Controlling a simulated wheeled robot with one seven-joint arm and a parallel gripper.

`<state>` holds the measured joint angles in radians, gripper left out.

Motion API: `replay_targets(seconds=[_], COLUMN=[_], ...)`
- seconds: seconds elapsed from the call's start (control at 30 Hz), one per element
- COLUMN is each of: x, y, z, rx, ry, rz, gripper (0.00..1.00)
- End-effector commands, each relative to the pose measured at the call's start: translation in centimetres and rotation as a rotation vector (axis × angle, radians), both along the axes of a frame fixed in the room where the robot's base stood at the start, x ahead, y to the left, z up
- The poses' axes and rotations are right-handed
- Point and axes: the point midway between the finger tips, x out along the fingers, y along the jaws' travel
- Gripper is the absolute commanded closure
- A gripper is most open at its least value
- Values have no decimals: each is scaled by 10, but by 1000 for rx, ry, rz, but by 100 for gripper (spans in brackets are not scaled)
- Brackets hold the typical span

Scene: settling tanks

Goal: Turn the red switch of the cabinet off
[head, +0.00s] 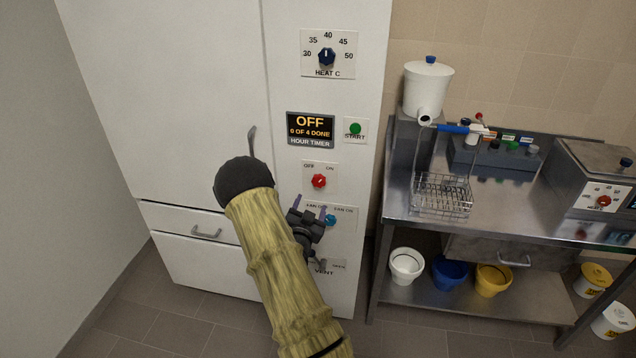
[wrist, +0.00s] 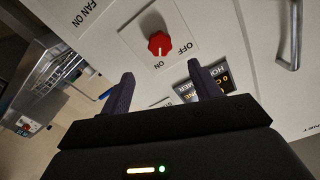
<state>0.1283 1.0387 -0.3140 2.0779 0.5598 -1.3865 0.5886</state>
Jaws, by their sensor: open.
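The red switch (head: 319,181) is a round red knob on a white plate on the cabinet (head: 345,120), with OFF printed at its upper left and ON at its upper right. It also shows in the wrist view (wrist: 160,44), ahead of the fingers and in line with the gap between them. I cannot clearly tell which label it points to. My gripper (head: 309,207) is open and empty just below the red switch in the head view, in front of the fan plate. Its two dark fingers show apart in the wrist view (wrist: 160,72). They appear clear of the knob.
Above the switch are an hour timer display (head: 310,129) reading OFF, a green start button (head: 355,129) and a blue heat dial (head: 326,56). A blue fan knob (head: 330,220) sits below, partly behind my gripper. A metal table (head: 500,212) stands at the right.

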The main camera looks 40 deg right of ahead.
Motion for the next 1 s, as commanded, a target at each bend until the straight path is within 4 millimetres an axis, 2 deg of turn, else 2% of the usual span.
replay_targets(seconds=[0.6, 0.8, 1.0], x=[60, 73, 75], y=[-71, -85, -89], z=[1, 1, 0], rx=[0, -1, 0], ry=[-1, -1, 1], rz=[0, 0, 0], gripper=[37, 37, 37])
